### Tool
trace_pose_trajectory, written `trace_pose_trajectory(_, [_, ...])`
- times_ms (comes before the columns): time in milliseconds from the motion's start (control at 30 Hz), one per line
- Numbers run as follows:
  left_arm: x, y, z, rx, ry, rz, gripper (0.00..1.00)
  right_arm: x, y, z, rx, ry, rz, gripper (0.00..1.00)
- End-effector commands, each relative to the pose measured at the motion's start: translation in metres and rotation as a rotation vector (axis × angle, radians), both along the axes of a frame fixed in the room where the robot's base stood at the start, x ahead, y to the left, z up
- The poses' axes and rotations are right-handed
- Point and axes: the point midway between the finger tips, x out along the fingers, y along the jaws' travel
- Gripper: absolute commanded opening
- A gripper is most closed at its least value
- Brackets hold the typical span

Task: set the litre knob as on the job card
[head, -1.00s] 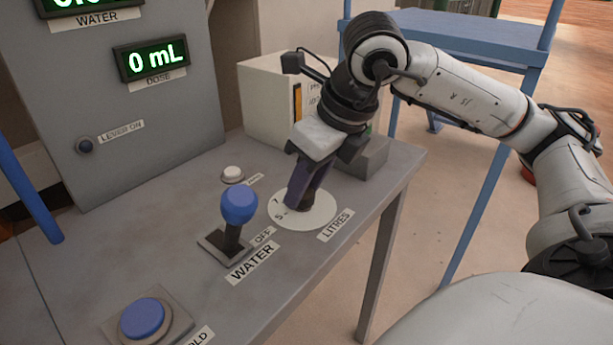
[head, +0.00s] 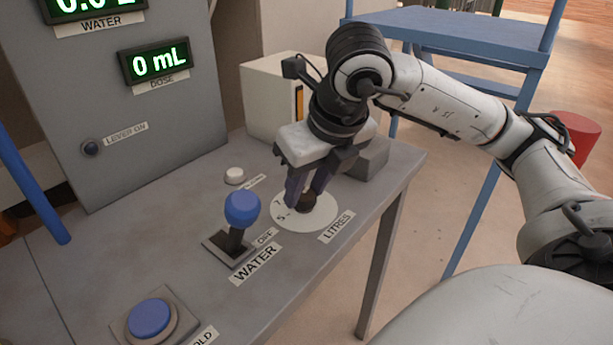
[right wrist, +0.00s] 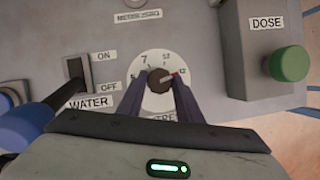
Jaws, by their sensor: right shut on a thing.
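The litre knob (head: 306,203) is a dark round knob on a white dial (head: 285,217) labelled LITRES. It also shows in the right wrist view (right wrist: 159,81), where a red pointer mark sits on its right side, toward the number that looks like 12. A 7 is at the dial's upper left; the number between is too small to read surely. My right gripper (head: 306,196) is shut on the knob, one dark finger on each side. My left gripper is not in view. No job card is readable.
A blue-topped WATER lever (head: 241,210) stands left of the dial, by its OFF label. A small white button (head: 234,176) and a big blue button (head: 150,319) are on the bench. A green DOSE button (right wrist: 289,62) is right of the dial. The dose display (head: 155,62) reads 0 mL.

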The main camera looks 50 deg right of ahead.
Motion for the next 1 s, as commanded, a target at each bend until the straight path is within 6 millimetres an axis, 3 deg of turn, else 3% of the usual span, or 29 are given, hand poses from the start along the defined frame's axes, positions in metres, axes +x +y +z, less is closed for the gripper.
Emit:
trace_pose_trajectory(67, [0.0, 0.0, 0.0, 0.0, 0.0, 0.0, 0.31, 0.0, 0.0, 0.0, 0.001, -0.001, -0.002, 0.1])
trace_pose_trajectory(100, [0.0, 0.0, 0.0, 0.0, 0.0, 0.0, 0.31, 0.0, 0.0, 0.0, 0.001, -0.001, -0.002, 0.39])
trace_pose_trajectory(200, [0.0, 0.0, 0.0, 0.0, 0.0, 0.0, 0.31, 0.0, 0.0, 0.0, 0.0, 0.0, -0.001, 0.5])
trace_pose_trajectory(567, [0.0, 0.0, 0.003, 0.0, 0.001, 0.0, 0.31, -0.002, 0.001, 0.008, 0.001, -0.002, 0.0, 0.5])
trace_pose_trajectory(1000, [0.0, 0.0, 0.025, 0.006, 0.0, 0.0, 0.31, -0.032, 0.006, 0.085, 0.0, -0.005, -0.001, 0.5])
